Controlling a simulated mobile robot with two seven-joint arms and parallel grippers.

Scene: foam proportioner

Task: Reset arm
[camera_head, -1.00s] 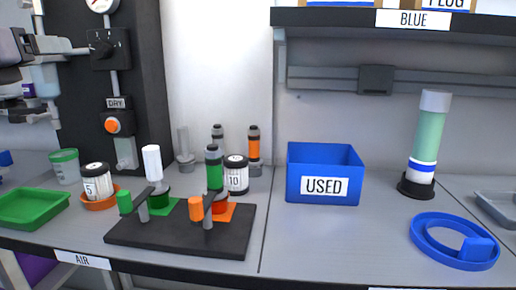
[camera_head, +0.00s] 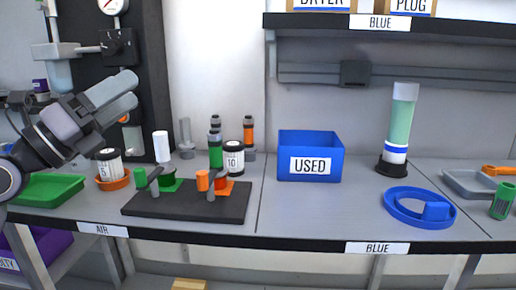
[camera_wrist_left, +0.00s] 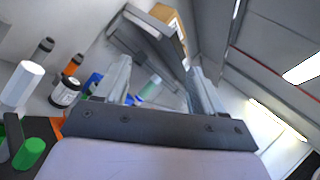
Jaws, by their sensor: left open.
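My left gripper (camera_head: 131,91) is raised at the left of the head view, above the bench and in front of the dark panel. Its fingers point up and to the right. In the left wrist view its two fingers (camera_wrist_left: 163,82) stand apart with nothing between them, so it is open and empty. It touches nothing that I can see. It hides part of the panel's lower controls. My right gripper is in neither view.
Below and right of the gripper, a black fixture (camera_head: 190,208) and a white jar marked 5 (camera_head: 111,166) stand on the bench. A green tray (camera_head: 47,190) lies at left. A blue USED bin (camera_head: 311,142) and blue ring (camera_head: 403,215) are farther right. A shelf (camera_head: 370,22) overhangs.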

